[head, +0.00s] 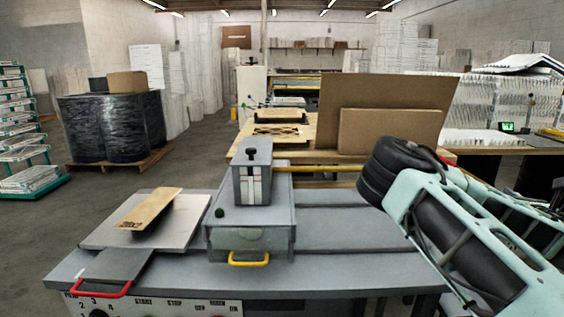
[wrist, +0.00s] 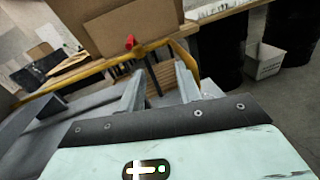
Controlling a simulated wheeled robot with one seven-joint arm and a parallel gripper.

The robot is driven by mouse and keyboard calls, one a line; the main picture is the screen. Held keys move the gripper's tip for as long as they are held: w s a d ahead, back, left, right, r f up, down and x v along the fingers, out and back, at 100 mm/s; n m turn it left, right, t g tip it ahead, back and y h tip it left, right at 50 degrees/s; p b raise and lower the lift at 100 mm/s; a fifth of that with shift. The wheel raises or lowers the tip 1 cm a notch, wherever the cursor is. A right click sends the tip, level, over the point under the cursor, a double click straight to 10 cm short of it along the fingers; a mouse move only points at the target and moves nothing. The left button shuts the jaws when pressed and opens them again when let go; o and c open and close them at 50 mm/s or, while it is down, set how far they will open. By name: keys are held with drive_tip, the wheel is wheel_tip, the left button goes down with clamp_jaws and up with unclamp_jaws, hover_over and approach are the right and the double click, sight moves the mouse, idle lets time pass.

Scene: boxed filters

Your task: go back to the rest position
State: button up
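My arm is folded at the right of the head view, where its mint-green and black links (head: 455,235) show; the gripper itself cannot be made out there. In the wrist view my gripper (wrist: 160,84) has its two grey fingers apart. Nothing is seen held between them, only background. The grey bench (head: 340,255) is in front of me. A grey box-shaped machine (head: 222,232) with a yellow handle stands on it, apart from my arm in the head view.
A wooden piece (head: 150,208) lies on a grey plate (head: 112,236) at the bench's left, near a red handle (head: 100,290). Cardboard panels (head: 385,100) stand on a table behind. Black-wrapped drums (head: 112,125) stand back left.

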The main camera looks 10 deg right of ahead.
drive_tip(key=s+d+f+m+g+h, duration=0.25)
drive_tip(key=f+m+h, duration=0.2)
drive_tip(key=m, duration=0.55)
drive_tip(key=s+a+f+m+g+y, duration=0.2)
drive_tip(key=a+f+m+g, duration=0.2)
drive_tip(key=f+m+g, duration=0.5)
drive_tip(key=a+m+y, duration=0.3)
drive_tip(key=a+m, duration=0.4)
drive_tip(key=a, duration=0.1)
drive_tip(key=s+a+r+g+y, duration=0.1)
drive_tip(key=s+a+r+g, duration=0.1)
drive_tip(key=s+a, duration=0.5)
drive_tip(key=s+a+r+n+g+y, duration=0.1)
drive_tip(key=s+a+r, duration=0.3)
drive_tip(key=a, duration=1.3)
drive_tip(key=s+a+r+n+g+y, duration=0.1)
drive_tip(key=s+a+r+g+y, duration=0.1)
drive_tip(key=s+a, duration=1)
drive_tip(key=shift+a+r+g+y, duration=0.35)
drive_tip(key=shift+a+r+y, duration=0.15)
drive_tip(key=shift+r+y, duration=0.25)
drive_tip(key=shift+w, duration=0.1)
